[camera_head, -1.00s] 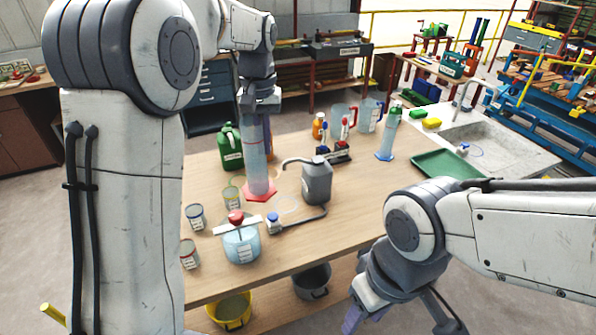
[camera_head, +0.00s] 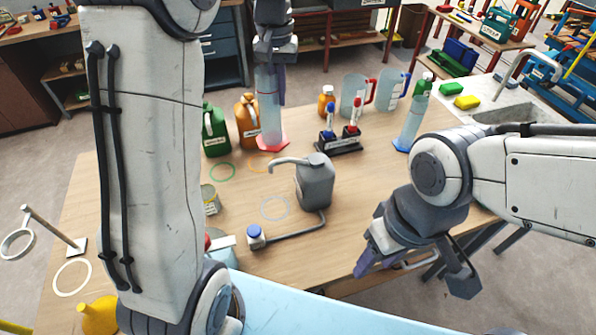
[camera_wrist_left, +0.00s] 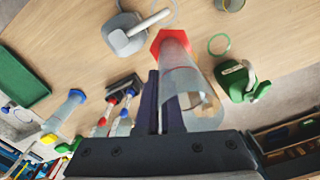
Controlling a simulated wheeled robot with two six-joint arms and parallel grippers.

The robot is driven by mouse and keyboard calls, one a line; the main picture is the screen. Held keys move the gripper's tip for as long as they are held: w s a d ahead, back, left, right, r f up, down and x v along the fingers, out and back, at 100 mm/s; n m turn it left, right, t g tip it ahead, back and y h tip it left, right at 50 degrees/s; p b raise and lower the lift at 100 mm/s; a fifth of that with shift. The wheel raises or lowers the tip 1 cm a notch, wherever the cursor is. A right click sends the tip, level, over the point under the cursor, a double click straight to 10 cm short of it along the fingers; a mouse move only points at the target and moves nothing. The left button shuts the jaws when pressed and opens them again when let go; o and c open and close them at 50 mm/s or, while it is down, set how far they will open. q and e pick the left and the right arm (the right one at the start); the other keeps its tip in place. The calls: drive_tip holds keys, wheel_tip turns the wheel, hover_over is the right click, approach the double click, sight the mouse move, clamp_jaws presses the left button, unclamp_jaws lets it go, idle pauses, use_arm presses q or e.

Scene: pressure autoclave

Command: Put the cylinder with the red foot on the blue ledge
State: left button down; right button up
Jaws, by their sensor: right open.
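The cylinder with the red foot (camera_head: 270,108) is clear, tall and upright, at the back of the wooden table beside the orange jug. It also shows in the left wrist view (camera_wrist_left: 180,58), foot farthest from the camera. I cannot tell whether the foot touches the table. A light blue ledge (camera_head: 330,311) runs along the bottom of the head view, empty where seen. My right gripper (camera_head: 412,270) is open and empty at the table's front right.
A grey canister with a spout (camera_head: 315,182) stands mid-table. Green (camera_head: 214,132) and orange (camera_head: 248,122) jugs stand left of the cylinder. My left arm hides the table's left part.

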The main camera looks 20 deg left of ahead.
sight(283, 138)
use_arm(q)
drive_tip(key=f, duration=1)
drive_tip(key=f+p, duration=0.1)
drive_tip(key=f, duration=0.4)
drive_tip(key=shift+w+d+f, duration=0.15)
drive_tip(key=shift+w+f, duration=0.2)
wheel_tip(283, 138, down, 4)
drive_tip(key=shift+f+p, duration=0.2)
drive_tip(key=shift+p, duration=0.2)
drive_tip(key=shift+f, duration=0.1)
drive_tip(key=c, duration=1.3)
unclamp_jaws()
drive_tip(key=shift+c, duration=0.2)
